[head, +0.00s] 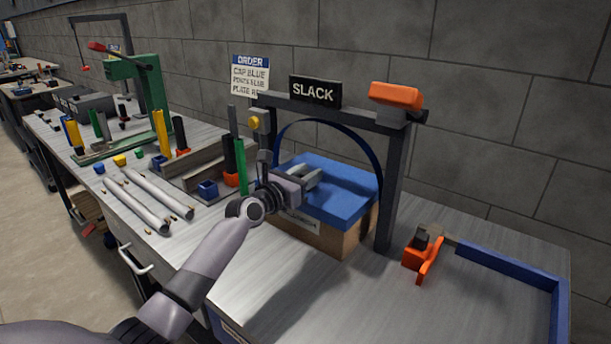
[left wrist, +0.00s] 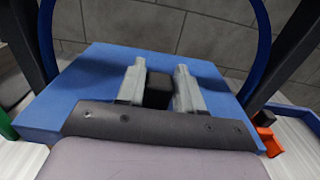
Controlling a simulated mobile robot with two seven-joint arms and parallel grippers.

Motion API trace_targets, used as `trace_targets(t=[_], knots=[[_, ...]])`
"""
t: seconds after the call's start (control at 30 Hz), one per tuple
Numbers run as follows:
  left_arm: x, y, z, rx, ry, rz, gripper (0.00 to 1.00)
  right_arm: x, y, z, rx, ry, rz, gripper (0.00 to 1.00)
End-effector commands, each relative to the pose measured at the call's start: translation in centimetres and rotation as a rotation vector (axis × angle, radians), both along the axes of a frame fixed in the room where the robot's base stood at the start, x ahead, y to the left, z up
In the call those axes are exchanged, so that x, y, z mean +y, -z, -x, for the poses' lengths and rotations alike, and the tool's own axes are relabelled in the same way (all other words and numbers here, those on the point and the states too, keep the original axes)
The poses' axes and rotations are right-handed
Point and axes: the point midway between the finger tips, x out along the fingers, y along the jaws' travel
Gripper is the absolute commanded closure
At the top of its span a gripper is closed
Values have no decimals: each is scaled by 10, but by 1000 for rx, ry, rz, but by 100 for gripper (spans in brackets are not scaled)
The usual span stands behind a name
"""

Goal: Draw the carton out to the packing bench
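The carton (head: 325,237) is a brown box with a blue top (head: 345,192), standing on the bench under a dark frame with a SLACK sign. The blue top also fills the middle of the left wrist view (left wrist: 85,85). My left gripper (head: 315,178) reaches over the carton's near left side, fingers pointing across the blue top. In the left wrist view its two grey fingers (left wrist: 160,75) are apart, with a dark block between them. I see no part of the carton clamped. Contact with the top cannot be told. My right gripper is not in view.
The frame's right post (head: 391,190) and a blue hoop (head: 372,150) stand close around the carton. An orange clamp (head: 424,255) and a blue edge rail (head: 515,262) lie to the right. Pipes (head: 135,203) and small parts crowd the left. The bench front right is clear.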

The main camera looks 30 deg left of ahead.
Motion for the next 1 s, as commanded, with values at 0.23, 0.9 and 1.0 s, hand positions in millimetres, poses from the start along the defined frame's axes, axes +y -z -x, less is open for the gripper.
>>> trace_targets(t=[0.23, 0.9, 1.0], knots=[[0, 0, 2, 1, 0, 0, 96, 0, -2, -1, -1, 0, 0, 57], [3, 0, 41, 3, 0, 0, 96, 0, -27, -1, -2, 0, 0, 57], [3, 0, 47, 3, 1, 1, 96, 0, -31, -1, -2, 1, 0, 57]])
